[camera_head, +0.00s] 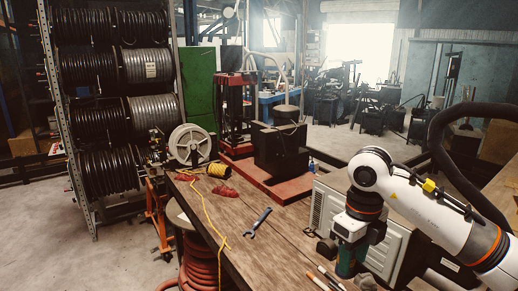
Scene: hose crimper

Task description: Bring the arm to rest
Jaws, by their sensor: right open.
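My right arm comes in from the right and bends down at the wrist over the near right part of the wooden workbench (231,205). My right gripper (345,248) points down there, open. Its fingertips are small and partly lost against a green object (350,262) below; I cannot tell whether they touch it. My left gripper and left arm are not in view.
A blue wrench (258,222), yellow cord (208,213) and pen-like tools (326,278) lie on the bench. A black machine on a red base (270,184) stands behind. A hose rack (118,100) is at left. A light grey panelled box (325,205) stands behind my gripper.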

